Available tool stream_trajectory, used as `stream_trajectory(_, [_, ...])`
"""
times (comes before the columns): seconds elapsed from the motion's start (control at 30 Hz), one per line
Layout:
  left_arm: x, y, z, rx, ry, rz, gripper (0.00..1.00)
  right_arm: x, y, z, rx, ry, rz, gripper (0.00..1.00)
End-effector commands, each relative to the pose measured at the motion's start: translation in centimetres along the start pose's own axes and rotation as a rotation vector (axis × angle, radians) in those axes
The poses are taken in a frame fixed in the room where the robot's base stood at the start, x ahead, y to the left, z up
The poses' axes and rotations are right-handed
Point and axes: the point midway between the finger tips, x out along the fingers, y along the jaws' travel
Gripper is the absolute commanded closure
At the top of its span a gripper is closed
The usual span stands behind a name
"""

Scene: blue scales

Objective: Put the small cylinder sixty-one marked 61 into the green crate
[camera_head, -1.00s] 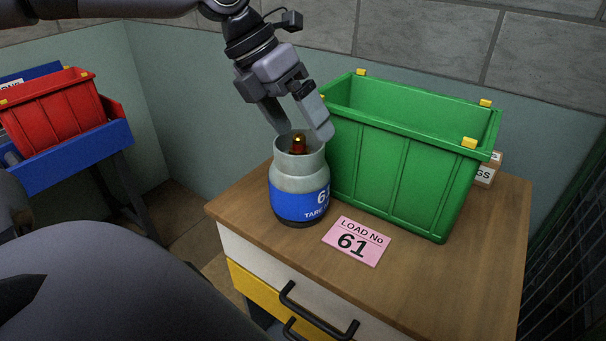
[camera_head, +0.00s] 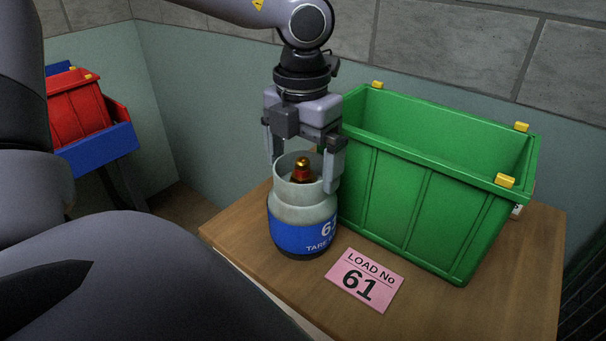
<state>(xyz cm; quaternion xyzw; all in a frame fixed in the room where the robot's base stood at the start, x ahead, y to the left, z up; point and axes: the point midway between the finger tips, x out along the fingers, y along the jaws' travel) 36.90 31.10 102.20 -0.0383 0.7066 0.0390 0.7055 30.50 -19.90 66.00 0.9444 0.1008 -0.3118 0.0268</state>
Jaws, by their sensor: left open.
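The small cylinder (camera_head: 301,212) stands upright on the wooden cabinet top, grey-white with a blue band reading 6 and a partly turned digit, and a brass and red valve inside its collar. My left gripper (camera_head: 303,168) points down over the cylinder, open, with one finger at each side of the collar. I cannot tell whether the fingers touch it. The green crate (camera_head: 420,195) stands just right of the cylinder, open at the top; the part of its inside that shows is empty. My right gripper is not in view.
A pink card (camera_head: 364,280) reading LOAD No 61 lies in front of the crate on the wooden top (camera_head: 470,305). A red bin (camera_head: 78,112) sits on a blue stand at the far left. A grey block wall is behind the crate.

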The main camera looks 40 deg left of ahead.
Motion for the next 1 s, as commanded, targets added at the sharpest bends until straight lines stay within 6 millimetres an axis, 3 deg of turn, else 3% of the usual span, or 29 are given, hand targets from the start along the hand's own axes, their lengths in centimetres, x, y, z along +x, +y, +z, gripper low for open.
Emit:
stream_trajectory(0.13, [1.8,0.0,0.0,0.000,0.001,-0.001,0.00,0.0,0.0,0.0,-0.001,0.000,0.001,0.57])
stream_trajectory(0.4, [2.0,0.0,0.0,-0.001,-0.001,-0.002,0.00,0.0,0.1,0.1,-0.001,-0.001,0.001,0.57])
stream_trajectory(0.47, [2.0,0.0,0.0,0.000,-0.001,-0.002,0.16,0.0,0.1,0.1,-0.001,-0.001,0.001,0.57])
stream_trajectory(0.7, [2.0,0.0,0.1,0.000,-0.002,-0.002,0.92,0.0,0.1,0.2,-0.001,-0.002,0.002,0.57])
stream_trajectory(1.0, [1.6,-0.1,0.2,0.000,-0.008,-0.003,0.92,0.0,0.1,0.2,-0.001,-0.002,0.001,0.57])
